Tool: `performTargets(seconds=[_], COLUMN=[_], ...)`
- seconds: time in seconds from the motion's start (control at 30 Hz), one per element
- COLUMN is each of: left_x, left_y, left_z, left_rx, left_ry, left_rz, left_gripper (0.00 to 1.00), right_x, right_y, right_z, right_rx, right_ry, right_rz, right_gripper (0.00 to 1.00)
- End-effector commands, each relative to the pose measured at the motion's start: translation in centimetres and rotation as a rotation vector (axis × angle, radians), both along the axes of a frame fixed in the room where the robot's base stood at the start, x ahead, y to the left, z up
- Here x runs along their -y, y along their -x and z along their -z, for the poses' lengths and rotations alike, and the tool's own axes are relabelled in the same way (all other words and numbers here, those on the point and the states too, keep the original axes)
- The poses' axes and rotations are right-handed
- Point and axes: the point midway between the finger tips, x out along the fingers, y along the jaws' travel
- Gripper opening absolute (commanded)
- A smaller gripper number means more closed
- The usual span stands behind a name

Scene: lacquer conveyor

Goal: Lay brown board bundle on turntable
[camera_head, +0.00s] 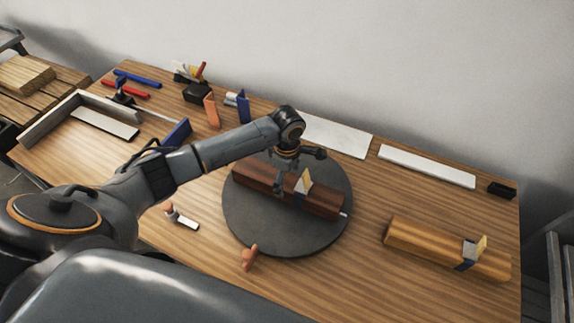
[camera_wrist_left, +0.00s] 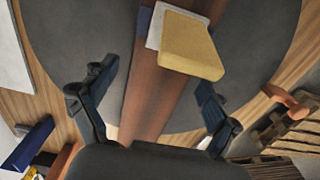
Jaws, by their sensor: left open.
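The brown board bundle (camera_head: 318,198) lies on the dark round turntable (camera_head: 285,240), across its middle. A blue band and a yellow block are on the bundle; the yellow block (camera_wrist_left: 190,45) also shows in the left wrist view. My left gripper (camera_head: 281,187) is over the bundle, left of the yellow block. In the left wrist view, my left gripper (camera_wrist_left: 152,98) is open, with one finger on each side of the brown bundle (camera_wrist_left: 150,105). I cannot tell whether the fingers touch it. My right gripper is not in view.
A lighter board bundle (camera_head: 430,244) lies at the right of the table. Small tools (camera_head: 187,220) and an orange-brown piece (camera_head: 249,257) lie near the turntable's front left. White boards (camera_head: 427,166) lie along the back. A grey frame (camera_head: 50,120) stands at the left.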

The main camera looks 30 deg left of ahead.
Motion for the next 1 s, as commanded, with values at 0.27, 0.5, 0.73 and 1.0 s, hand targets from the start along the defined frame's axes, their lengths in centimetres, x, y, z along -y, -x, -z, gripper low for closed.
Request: performTargets(seconds=[0.27, 0.5, 0.73, 1.0], left_x=[0.0, 0.0, 0.0, 0.0], left_y=[-0.1, 0.0, 0.0, 0.0], left_z=[-6.0, -9.1, -9.6, -9.6], left_rx=[0.004, 0.001, -0.001, -0.001], left_ry=[0.001, 0.001, 0.0, 0.0], left_rz=[0.001, 0.0, 0.0, 0.0], left_gripper=[0.88, 0.88, 0.88, 0.88], right_x=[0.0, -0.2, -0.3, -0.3], right_y=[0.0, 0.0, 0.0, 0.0], right_z=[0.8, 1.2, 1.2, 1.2], right_rx=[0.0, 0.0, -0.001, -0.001], right_ry=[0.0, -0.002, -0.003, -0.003], right_rz=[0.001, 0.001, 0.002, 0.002], right_gripper=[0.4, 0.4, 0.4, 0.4])
